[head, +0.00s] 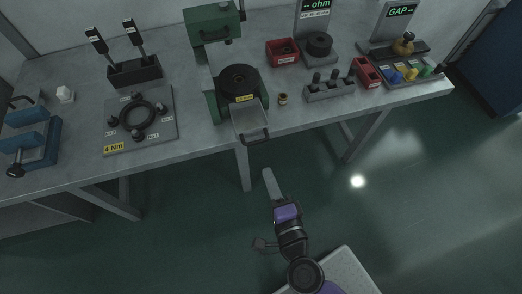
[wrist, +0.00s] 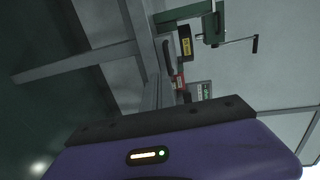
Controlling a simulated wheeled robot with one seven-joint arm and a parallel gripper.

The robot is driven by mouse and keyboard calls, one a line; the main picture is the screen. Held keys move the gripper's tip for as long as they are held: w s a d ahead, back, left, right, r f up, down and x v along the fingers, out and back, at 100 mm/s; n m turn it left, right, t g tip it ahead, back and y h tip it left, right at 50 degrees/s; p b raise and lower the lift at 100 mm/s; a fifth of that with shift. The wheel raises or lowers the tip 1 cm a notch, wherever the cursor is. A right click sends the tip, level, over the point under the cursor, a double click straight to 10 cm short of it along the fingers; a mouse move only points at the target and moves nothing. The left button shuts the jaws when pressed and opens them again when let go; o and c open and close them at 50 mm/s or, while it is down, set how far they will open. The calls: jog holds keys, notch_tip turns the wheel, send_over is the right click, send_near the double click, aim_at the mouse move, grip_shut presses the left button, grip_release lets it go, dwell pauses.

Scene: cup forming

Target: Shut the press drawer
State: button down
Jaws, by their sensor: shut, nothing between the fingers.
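The green press (head: 222,82) stands on the bench with a round dark die on it. Its grey drawer (head: 247,121) is pulled out towards me, past the bench's front edge. The drawer's dark handle (head: 256,137) is at its front end. My gripper (head: 267,173) is shut and empty, below and in front of the handle in the head view, apart from it. The wrist view shows the green press (wrist: 205,22) sideways and a dark curved handle (wrist: 167,58).
The grey bench (head: 200,150) has legs under its front edge. A ring fixture plate (head: 165,143) lies left of the press. A small brown cup (head: 283,99) and a grey peg block (head: 330,91) stand right of it. The floor in front is clear.

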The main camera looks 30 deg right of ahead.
jog(key=p, duration=0.2)
send_near(254, 130)
jog(key=shift+w+d+f, duration=0.15)
jog(key=shift+w+f, duration=0.85)
jog(key=shift+w, duration=0.15)
jog(key=x, duration=0.3)
jog(key=r+p+x, duration=0.1)
jog(key=x, duration=0.3)
jog(key=p+x, duration=0.1)
jog(key=x, duration=0.2)
jog(key=shift+w+d+r, duration=0.15)
jog(key=shift+w+r, duration=0.15)
jog(key=shift+r, duration=0.05)
